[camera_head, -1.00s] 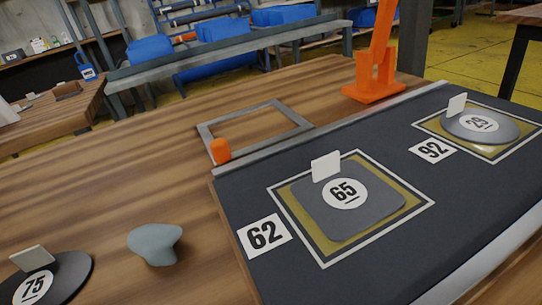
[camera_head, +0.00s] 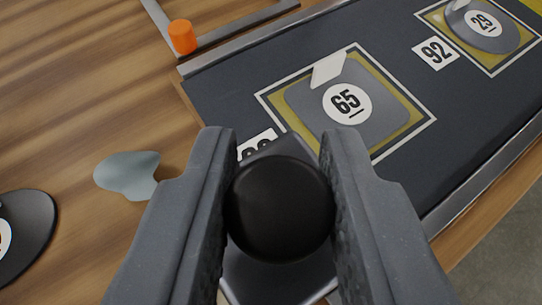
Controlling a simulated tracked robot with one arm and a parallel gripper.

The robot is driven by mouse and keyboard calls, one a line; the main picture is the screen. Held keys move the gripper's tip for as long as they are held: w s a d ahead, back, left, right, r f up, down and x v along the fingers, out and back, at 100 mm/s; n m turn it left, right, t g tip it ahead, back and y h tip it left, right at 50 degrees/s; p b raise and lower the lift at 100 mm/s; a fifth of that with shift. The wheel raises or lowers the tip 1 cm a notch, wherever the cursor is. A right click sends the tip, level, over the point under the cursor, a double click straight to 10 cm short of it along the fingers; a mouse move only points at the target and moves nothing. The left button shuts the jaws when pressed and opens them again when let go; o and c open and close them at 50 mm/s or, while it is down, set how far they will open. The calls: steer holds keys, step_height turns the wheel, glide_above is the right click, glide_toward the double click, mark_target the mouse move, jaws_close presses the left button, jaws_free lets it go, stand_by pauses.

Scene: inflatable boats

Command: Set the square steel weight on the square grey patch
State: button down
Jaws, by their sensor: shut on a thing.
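My gripper (camera_head: 279,155) is shut on a round black knob (camera_head: 280,208). Grey metal (camera_head: 262,278) shows behind and below the knob, seemingly the steel weight. The knob and fingers hide most of it, so its full outline cannot be told. The square grey patch (camera_head: 380,118), with rounded corners, a round "65" label and a white tab, lies on a yellow square with a white outline. It is beyond my gripper, up and to the right in the picture. The fingers and weight hide its near edge area. Whether the weight touches anything below is hidden.
A round grey patch "29" (camera_head: 500,36) lies at the upper right beside a "92" tag (camera_head: 435,52). A dark disc (camera_head: 30,225), a grey blob-shaped piece (camera_head: 128,174) and an orange cylinder (camera_head: 182,37) are on the wooden table.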

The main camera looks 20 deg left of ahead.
steer(key=shift+w+d+f+b, duration=0.5)
steer(key=shift+w+f, duration=0.3)
steer(key=shift+w, duration=1.3)
steer(key=shift+w+d+f+b, duration=0.5)
steer(key=shift+w+f, duration=0.3)
steer(key=shift+w, duration=1.25)
steer(key=shift+w+d+f+b, duration=0.35)
steer(key=shift+w+f+b, duration=0.35)
steer(key=shift+w, duration=1.4)
steer(key=shift+f, duration=0.1)
steer(key=c, duration=1.2)
jaws_free()
steer(key=shift+o, duration=0.2)
steer(key=shift+s, duration=0.1)
